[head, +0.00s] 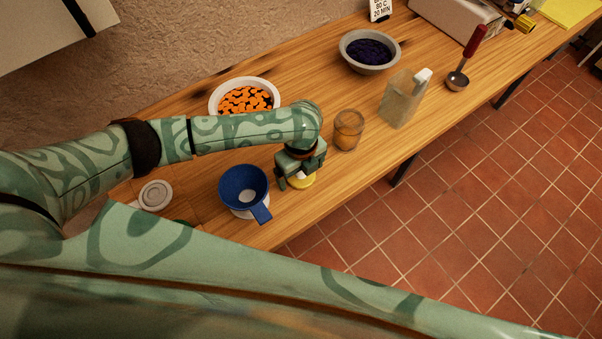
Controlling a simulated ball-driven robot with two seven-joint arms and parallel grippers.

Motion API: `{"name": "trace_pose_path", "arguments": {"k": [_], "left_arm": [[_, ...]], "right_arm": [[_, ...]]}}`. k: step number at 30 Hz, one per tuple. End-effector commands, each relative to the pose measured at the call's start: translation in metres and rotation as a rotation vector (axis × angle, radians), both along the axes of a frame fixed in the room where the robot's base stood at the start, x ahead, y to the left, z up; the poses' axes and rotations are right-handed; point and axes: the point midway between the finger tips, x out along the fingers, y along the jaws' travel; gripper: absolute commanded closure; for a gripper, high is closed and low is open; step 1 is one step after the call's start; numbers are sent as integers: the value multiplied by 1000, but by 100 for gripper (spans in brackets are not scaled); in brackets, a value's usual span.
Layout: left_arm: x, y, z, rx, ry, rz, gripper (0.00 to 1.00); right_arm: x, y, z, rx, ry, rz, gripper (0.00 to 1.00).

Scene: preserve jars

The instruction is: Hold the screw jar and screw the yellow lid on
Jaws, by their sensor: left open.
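The yellow lid (303,182) lies on the wooden table near its front edge, partly hidden by my left gripper. My left gripper (297,180) is open and points down over the lid; whether its fingers touch the lid cannot be told. A glass jar (348,130) with orange-brown contents stands upright without a lid, just right of my left gripper and apart from it. It looks like the screw jar. My right gripper is not in view.
A blue funnel (243,188) and a pale lid (155,195) are left of my gripper. A bowl of orange slices (245,97) stands behind my arm. A clear pitcher (402,98), a bowl of dark berries (369,52) and a ladle (459,79) are to the right.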

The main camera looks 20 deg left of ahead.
Motion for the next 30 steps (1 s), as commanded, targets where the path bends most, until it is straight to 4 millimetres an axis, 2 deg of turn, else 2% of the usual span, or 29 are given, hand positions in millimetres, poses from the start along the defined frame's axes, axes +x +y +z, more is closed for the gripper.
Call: {"name": "trace_pose_path", "arguments": {"k": [1,6,15,20,25,30], "left_arm": [[0,0,0,0,0,0,11],[0,0,0,0,0,0,56],[0,0,1,0,0,0,56],[0,0,10,0,-1,1,56],[1,0,36,0,-2,0,56],[-24,-17,73,-3,-2,-5,56]], "right_arm": [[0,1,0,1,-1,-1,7],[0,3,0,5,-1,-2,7],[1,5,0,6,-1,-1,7],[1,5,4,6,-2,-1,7],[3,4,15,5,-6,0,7],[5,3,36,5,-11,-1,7]]}}
